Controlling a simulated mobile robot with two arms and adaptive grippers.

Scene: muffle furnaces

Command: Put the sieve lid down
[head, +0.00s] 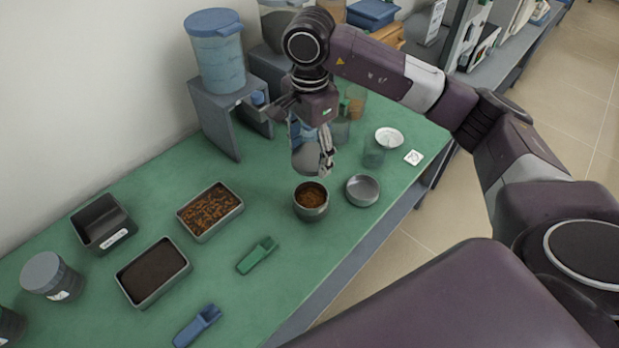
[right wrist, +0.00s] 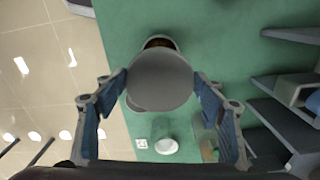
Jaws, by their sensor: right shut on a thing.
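The grey round sieve lid (head: 305,159) is held in my right gripper (head: 312,150), above the green table. In the right wrist view the lid (right wrist: 160,80) spans between the two fingers of the gripper (right wrist: 161,84). Below and just in front of it in the head view stands a grey round sieve (head: 311,212) with brown grains inside. The lid hides most of the sieve (right wrist: 160,43) in the right wrist view. A shallow empty metal pan (head: 362,190) sits right of the sieve. My left gripper is not in view.
Beakers (head: 374,153), a white dish (head: 389,138) and a grey stand (head: 222,112) are behind. Table between sieve and green scoop is clear.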

